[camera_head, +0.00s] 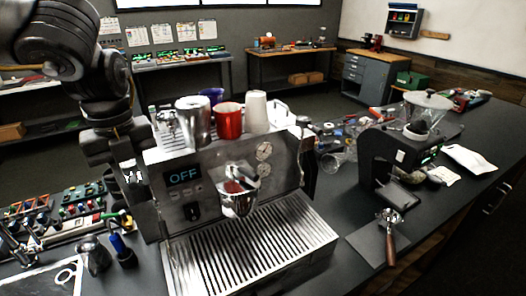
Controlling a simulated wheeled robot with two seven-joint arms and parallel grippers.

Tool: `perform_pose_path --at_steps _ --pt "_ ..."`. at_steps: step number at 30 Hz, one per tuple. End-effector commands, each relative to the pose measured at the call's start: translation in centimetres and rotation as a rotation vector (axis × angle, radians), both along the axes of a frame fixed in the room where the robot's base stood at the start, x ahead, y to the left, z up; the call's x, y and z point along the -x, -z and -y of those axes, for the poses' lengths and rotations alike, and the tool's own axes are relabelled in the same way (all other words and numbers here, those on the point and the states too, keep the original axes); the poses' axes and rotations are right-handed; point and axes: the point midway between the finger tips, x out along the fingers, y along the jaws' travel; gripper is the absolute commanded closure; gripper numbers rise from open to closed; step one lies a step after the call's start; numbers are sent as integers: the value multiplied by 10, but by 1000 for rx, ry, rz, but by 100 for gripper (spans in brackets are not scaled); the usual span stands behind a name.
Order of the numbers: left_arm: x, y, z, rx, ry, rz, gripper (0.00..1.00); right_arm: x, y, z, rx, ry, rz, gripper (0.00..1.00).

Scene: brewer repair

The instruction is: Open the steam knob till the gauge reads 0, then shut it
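The silver brewer (225,165) stands on the dark counter, with a display (183,175) reading OFF. Two small round dials (264,151) sit on its front at the right; their needles are too small to read. A dark knob (192,211) sits low on the front panel; I cannot tell whether it is the steam knob. My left gripper (130,176) points down at the brewer's front left edge. Its fingers are small and dark, so I cannot tell whether they touch or hold a knob there. My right gripper is not in view.
Cups, including a red one (229,121), stand on the brewer. A slatted drip tray (250,240) juts out in front. A jug (95,254) and tool trays lie at left. A grinder (395,155) and a portafilter (390,235) are at right.

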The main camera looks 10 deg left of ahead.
Motion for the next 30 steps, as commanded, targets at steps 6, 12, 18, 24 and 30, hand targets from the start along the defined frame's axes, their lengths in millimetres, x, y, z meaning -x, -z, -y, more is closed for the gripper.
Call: perform_pose_path --at_steps 6,12,18,24,30 --pt "-6 0 5 1 -121 1 76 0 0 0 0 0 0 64" --pt "-11 0 8 0 -209 0 76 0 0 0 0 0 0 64" --pt "-15 0 10 0 -276 0 76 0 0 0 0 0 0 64" --pt "-21 0 13 0 -387 1 76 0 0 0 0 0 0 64" --pt "-27 0 15 1 -485 2 76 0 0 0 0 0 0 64"
